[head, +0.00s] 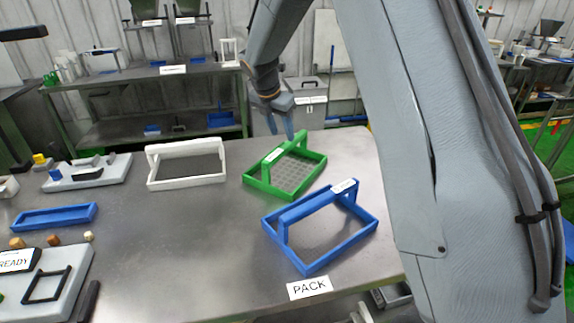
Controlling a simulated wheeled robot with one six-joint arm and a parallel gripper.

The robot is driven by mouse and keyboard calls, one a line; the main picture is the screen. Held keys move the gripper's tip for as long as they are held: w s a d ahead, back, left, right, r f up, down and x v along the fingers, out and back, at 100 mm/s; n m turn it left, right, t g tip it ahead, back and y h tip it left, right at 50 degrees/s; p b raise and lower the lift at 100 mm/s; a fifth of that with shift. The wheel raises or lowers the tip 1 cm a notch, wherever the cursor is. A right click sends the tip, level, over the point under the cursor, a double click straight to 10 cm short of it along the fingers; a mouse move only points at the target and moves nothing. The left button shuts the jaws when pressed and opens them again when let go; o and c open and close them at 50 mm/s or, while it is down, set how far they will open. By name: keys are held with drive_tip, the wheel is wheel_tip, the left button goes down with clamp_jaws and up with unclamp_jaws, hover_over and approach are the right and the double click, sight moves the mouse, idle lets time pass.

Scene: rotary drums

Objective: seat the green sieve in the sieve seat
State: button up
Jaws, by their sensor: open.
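The green sieve (316,171) stands on the steel table, right of centre, with a mesh floor and a raised handle bar bearing a white label. My gripper (280,126) is open and empty, pointing down just above and behind the handle bar. I cannot tell whether its fingertips touch the bar. A black square frame (65,284) on a grey base at the lower left may be the sieve seat; I cannot be sure.
A blue sieve (318,264) stands in front of the green one, and a white one (187,182) to its left. A PACK label (310,287) lies at the front edge. A blue tray (54,217) and small knobs are at the left. The table's middle is clear.

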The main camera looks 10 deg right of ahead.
sight(287, 144)
drive_tip(key=shift+w+f+n, duration=0.1)
drive_tip(key=shift+w+n, duration=0.2)
drive_tip(key=shift+w+d+f, duration=0.1)
drive_tip(key=shift+f, duration=0.2)
drive_tip(key=shift+s+p+x, duration=0.2)
drive_tip(key=shift+p+x, duration=1.55)
drive_tip(key=shift+x, duration=1.75)
drive_tip(key=shift+d, duration=0.15)
clamp_jaws()
drive_tip(key=shift+r, duration=0.1)
